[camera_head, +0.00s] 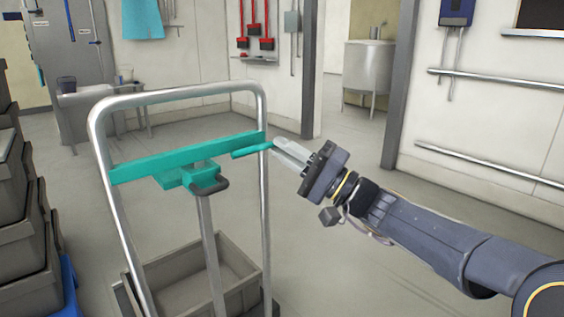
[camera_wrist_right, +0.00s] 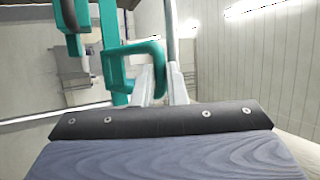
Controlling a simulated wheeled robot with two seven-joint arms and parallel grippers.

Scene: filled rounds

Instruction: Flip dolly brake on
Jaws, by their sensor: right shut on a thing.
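The dolly (camera_head: 97,140) has a tall grey metal frame with a teal crossbar (camera_head: 185,159). A teal bracket with a short dark grip (camera_head: 209,187) sits under the crossbar's middle. A short teal lever (camera_head: 250,150) sticks out near the crossbar's right end. My right gripper (camera_head: 274,150) reaches in from the right and is shut on this lever's end. In the right wrist view, the pale fingers (camera_wrist_right: 160,85) are at the edge of a teal loop-shaped part (camera_wrist_right: 146,47). The exact contact is partly hidden. My left gripper is not in view.
A grey crate (camera_head: 240,258) sits low on the dolly. Stacked grey crates (camera_head: 20,245) stand at the left. A wall with rails (camera_head: 490,160) is at the right. A sink (camera_head: 368,65) stands behind. The floor right of the dolly is clear.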

